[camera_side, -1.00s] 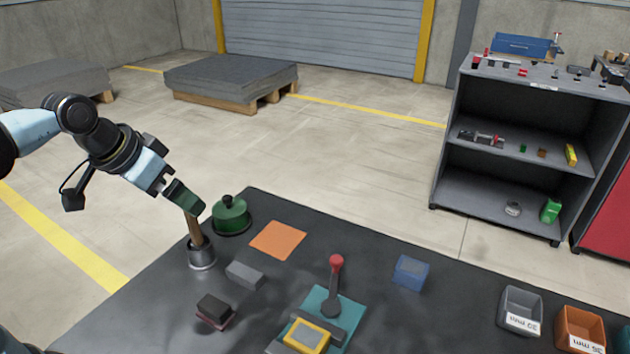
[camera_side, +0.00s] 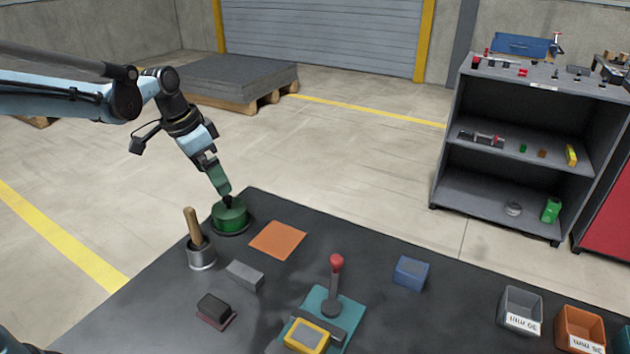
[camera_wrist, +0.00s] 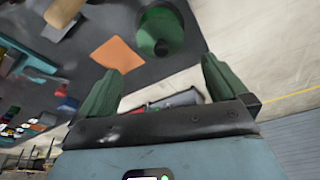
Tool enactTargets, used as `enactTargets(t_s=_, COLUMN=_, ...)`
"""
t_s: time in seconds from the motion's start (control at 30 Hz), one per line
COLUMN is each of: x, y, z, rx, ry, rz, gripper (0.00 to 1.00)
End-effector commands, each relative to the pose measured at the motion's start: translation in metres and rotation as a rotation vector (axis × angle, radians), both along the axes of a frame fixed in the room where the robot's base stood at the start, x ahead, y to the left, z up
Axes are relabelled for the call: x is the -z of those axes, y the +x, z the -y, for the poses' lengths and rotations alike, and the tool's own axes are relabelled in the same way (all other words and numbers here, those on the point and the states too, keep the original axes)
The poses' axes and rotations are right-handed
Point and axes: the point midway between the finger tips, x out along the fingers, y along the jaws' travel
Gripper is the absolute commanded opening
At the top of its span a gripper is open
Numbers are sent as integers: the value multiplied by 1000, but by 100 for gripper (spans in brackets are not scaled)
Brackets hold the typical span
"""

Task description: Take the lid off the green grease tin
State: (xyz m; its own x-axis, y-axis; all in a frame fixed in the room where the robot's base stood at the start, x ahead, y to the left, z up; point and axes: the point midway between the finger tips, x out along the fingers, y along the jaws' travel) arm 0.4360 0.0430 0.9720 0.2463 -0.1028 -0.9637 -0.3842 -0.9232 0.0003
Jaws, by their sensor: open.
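The green grease tin (camera_side: 230,219) stands upright at the far left corner of the dark table, its lid on and a dark knob on top. In the wrist view the tin (camera_wrist: 160,30) shows round from above, its knob just ahead of the fingertips and roughly centred between them. Whether a finger touches the knob cannot be told.
A metal pot (camera_side: 202,257) with a wooden handle (camera_side: 193,226) stands close left of the tin. An orange mat (camera_side: 278,240) lies right of it, flat and bare. A grey block (camera_side: 245,275) and a red-knobbed lever fixture (camera_side: 335,305) are nearer the front.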

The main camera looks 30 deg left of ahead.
Motion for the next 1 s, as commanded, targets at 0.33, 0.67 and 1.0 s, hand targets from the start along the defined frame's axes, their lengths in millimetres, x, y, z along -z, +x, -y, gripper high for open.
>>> enactTargets(t_s=0.33, x=33, y=9, z=4, rx=-1, ry=1, rz=0, gripper=100)
enactTargets(t_s=0.67, x=67, y=21, z=7, rx=-1, ry=0, rz=1, gripper=100)
enactTargets(t_s=1.0, x=82, y=24, z=9, rx=-2, ry=1, rz=1, gripper=100)
